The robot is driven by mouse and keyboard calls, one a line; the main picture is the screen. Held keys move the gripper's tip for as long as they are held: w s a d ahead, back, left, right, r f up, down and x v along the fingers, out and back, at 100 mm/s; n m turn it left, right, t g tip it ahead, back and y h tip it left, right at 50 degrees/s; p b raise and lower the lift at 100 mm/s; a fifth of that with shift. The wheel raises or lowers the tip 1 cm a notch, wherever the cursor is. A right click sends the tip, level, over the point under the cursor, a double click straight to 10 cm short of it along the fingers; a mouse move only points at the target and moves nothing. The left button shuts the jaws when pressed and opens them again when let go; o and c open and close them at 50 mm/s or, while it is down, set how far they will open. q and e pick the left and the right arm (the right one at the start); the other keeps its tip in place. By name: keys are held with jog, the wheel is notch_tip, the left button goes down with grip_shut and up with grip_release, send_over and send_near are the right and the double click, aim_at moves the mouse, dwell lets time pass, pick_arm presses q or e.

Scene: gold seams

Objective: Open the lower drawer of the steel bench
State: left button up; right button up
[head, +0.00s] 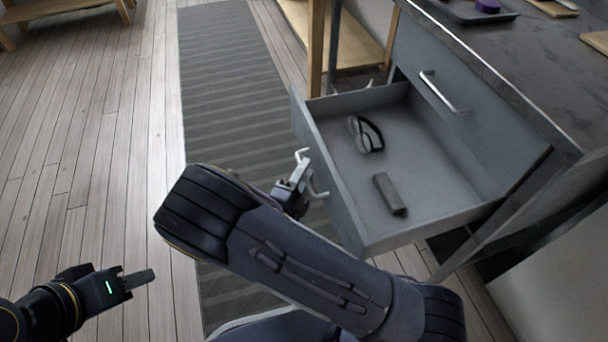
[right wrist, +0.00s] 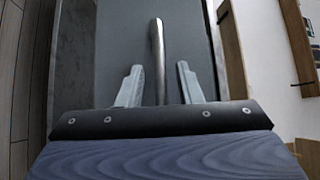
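The steel bench (head: 510,75) stands at the right in the head view. Its lower drawer (head: 340,195) is pulled far out, below a closed upper drawer front (head: 475,110) with a bar handle (head: 443,92). Goggles (head: 365,134) and a dark block (head: 389,194) lie inside the lower drawer. My right gripper (head: 305,178) is at the drawer's outer front. In the right wrist view, its fingers (right wrist: 158,88) are apart, one on each side of the silver drawer handle (right wrist: 157,45), with gaps showing. My left gripper (head: 138,280) is low at the left, away from the bench, seen edge-on.
A striped grey runner (head: 225,70) lies on the plank floor in front of the drawer. A wooden bench (head: 65,8) stands at the far left. A dark tray (head: 468,10) with a purple item (head: 487,6) is on the benchtop. The floor at left is clear.

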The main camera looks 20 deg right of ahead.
aim_at(318, 170)
grip_shut()
dwell(0.3)
jog(key=d, duration=0.1)
jog(key=d+p, duration=0.1)
jog(key=p, duration=0.1)
jog(key=shift+w+d+r, duration=0.1)
jog(key=shift+d+r, duration=0.15)
jog(key=shift+d, duration=0.15)
jog(key=shift+d+f, duration=0.15)
jog(key=shift+d, duration=0.15)
jog(key=shift+f, duration=0.1)
grip_release()
